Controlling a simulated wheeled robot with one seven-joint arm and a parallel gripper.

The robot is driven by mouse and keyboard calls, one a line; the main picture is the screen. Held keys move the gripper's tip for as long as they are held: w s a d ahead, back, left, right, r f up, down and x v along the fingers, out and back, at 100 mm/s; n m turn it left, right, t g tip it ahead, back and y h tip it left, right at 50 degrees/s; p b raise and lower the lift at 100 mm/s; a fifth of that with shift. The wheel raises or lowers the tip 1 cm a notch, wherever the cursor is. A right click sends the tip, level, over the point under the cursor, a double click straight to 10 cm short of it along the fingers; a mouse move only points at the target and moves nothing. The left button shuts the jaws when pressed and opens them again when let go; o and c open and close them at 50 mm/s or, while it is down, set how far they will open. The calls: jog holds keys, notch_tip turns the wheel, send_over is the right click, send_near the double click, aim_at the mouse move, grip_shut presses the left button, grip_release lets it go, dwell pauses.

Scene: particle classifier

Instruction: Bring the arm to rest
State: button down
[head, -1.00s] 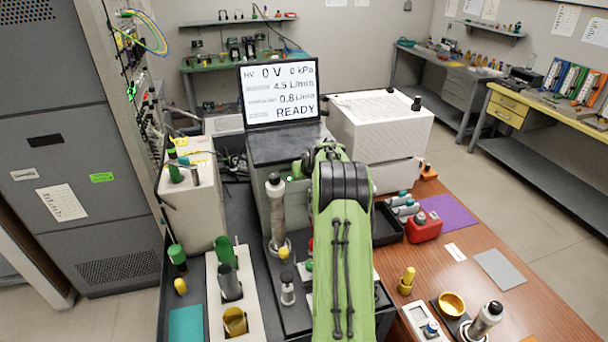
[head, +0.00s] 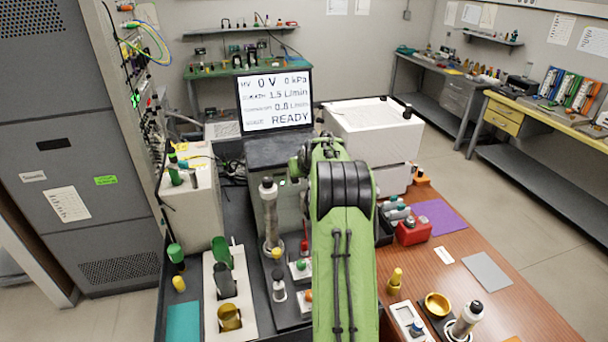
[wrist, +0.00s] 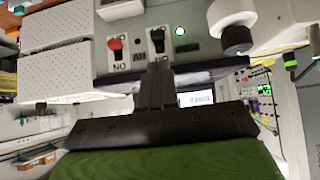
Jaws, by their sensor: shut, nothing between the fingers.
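My green arm reaches forward over the bench in the head view and hides its own gripper there. In the wrist view my gripper (wrist: 156,85) is shut and empty, its dark fingers together. Its tips lie in the picture over the front of a grey panel (wrist: 190,55) that carries a red switch (wrist: 115,45), a black switch (wrist: 157,38) and a lit green lamp (wrist: 180,31). I cannot tell whether the tips touch the panel. The screen (head: 276,101) above the instrument reads 0 V, 0 kPa and READY.
A metal column (head: 269,215) stands left of my arm. A white box (head: 373,130) stands behind, to the right. A red device (head: 412,231) and a gold bowl (head: 437,304) stand on the wooden bench to the right.

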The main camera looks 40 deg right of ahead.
dwell(0.4)
jog(key=s+a+r+n+y+b, duration=0.1)
jog(key=s+a+r, duration=0.15)
jog(key=a, duration=0.55)
jog(key=s+a+r+n, duration=0.15)
jog(key=a+r, duration=0.25)
jog(key=a, duration=0.4)
jog(key=s+a+r+y+b, duration=0.1)
jog(key=s+a+r, duration=0.2)
jog(key=a, duration=0.5)
jog(key=s+a+f+n, duration=0.1)
jog(key=s+a+f, duration=0.1)
jog(key=s+a, duration=0.3)
jog(key=s+a+f+n+g+y+b, duration=0.1)
jog(key=s+a, duration=0.4)
jog(key=s, duration=0.7)
jog(key=s+a+f+n+g+y+b, duration=0.1)
jog(key=s+a+f, duration=0.1)
jog(key=s+a, duration=0.3)
jog(key=s, duration=0.3)
jog(key=shift+s+a+f, duration=0.2)
jog(key=shift+s+f, duration=0.1)
jog(key=shift+f, duration=0.05)
jog(key=shift+s, duration=0.1)
